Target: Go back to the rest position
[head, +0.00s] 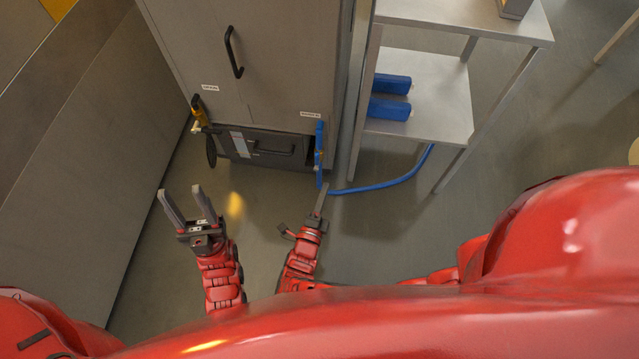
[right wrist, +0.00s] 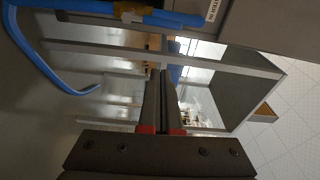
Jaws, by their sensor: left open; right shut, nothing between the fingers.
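My left gripper (head: 187,206) is open and empty, held out over the floor at the left of the head view. My right gripper (head: 320,203) is to its right, below the grey cabinet (head: 270,60). Its fingers (right wrist: 162,98) are together with nothing between them in the right wrist view. In the head view its fingertips are close to the lower end of a blue hose (head: 385,185); I cannot tell whether they touch. The blue hose also shows at the upper left of the right wrist view (right wrist: 40,65).
A grey panel (head: 70,150) borders the left. Floor between is free.

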